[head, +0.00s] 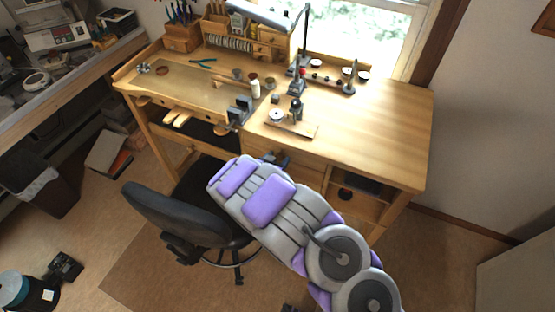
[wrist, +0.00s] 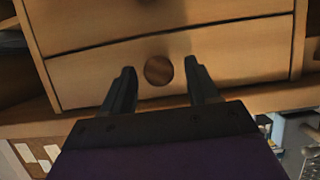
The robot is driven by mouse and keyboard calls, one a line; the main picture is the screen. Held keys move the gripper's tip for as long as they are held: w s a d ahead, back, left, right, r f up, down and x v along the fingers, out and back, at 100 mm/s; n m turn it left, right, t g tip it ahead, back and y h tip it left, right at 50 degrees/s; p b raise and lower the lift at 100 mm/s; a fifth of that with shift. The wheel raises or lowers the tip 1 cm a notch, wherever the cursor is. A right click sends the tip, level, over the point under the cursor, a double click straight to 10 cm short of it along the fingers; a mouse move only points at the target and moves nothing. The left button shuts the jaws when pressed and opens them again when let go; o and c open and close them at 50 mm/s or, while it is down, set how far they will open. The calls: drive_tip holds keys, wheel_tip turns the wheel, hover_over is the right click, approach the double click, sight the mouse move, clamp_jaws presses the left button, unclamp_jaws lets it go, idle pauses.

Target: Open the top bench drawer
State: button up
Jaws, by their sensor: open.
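The wooden bench (head: 380,120) stands below the window, with drawer fronts (head: 295,170) under its middle, partly hidden by my arm. In the wrist view a drawer front (wrist: 90,78) with a round brown knob (wrist: 158,71) faces me. I cannot tell which is the top bench drawer. My gripper (wrist: 160,67) is open, with one finger on each side of the lower knob in the picture; contact is not clear. Both drawers look shut.
A black office chair (head: 165,215) stands close left of my arm. An open compartment (head: 350,185) is at the bench's right. Tools and a small vise (head: 238,112) are on the bench top. A dark bin (head: 40,185) stands at the left. Floor at the right is clear.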

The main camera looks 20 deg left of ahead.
drive_tip(key=shift+w+f, duration=0.1)
drive_tip(key=shift+w, duration=0.15)
drive_tip(key=shift+c, duration=0.3)
clamp_jaws()
